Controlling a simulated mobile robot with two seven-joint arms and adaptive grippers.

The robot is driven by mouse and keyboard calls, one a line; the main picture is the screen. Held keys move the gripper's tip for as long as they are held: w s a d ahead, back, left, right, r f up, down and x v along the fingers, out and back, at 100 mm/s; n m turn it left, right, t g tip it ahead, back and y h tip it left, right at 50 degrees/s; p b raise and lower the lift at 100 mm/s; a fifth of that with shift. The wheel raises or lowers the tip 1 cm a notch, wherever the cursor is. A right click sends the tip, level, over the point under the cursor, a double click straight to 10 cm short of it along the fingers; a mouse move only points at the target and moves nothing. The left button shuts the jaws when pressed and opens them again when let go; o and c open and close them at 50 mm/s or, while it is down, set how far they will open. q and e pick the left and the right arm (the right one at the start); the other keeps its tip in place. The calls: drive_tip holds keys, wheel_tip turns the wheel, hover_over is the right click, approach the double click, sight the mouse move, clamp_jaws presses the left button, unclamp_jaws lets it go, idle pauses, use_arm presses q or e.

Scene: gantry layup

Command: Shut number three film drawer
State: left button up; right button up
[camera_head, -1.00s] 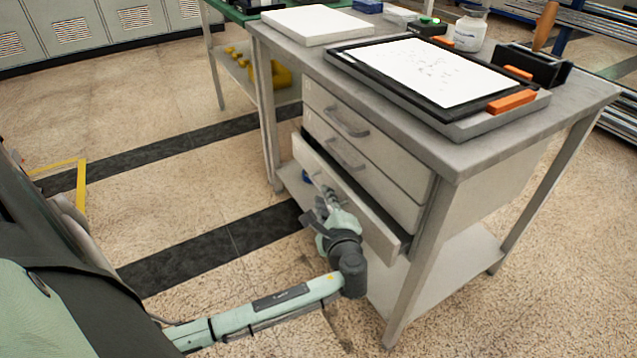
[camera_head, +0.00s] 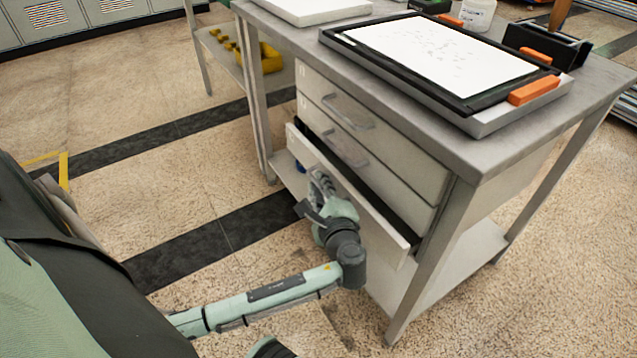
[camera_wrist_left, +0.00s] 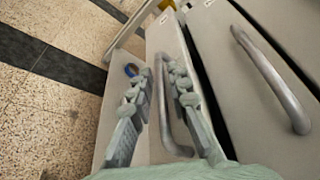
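The number three film drawer (camera_head: 345,194) is the lowest drawer of the cabinet under the bench. It stands partly open, with a dark gap behind the top of its pale front. My left gripper (camera_head: 319,184) is at this front, by its handle. In the left wrist view, the two fingers of the left gripper (camera_wrist_left: 157,108) are apart, with the grey drawer handle (camera_wrist_left: 165,125) between them, nearer the right finger. I cannot tell whether they touch it. My right gripper is out of view.
Two shut drawers (camera_head: 370,150) with bar handles sit above. The grey bench (camera_head: 470,150) carries a black-framed panel (camera_head: 455,58) with orange blocks. A bench leg (camera_head: 435,250) stands right of the drawer, a lower shelf (camera_head: 470,255) below.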

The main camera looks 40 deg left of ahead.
sight(335, 179)
use_arm(q)
clamp_jaws()
drive_tip(key=shift+w+d, duration=0.3)
drive_tip(key=shift+w, duration=0.35)
drive_tip(key=shift+w+d, duration=0.25)
drive_tip(key=shift+w, duration=0.4)
drive_tip(key=shift+w+d, duration=0.3)
drive_tip(key=shift+w, duration=0.35)
drive_tip(key=shift+r, duration=0.1)
unclamp_jaws()
drive_tip(key=shift+w, duration=0.1)
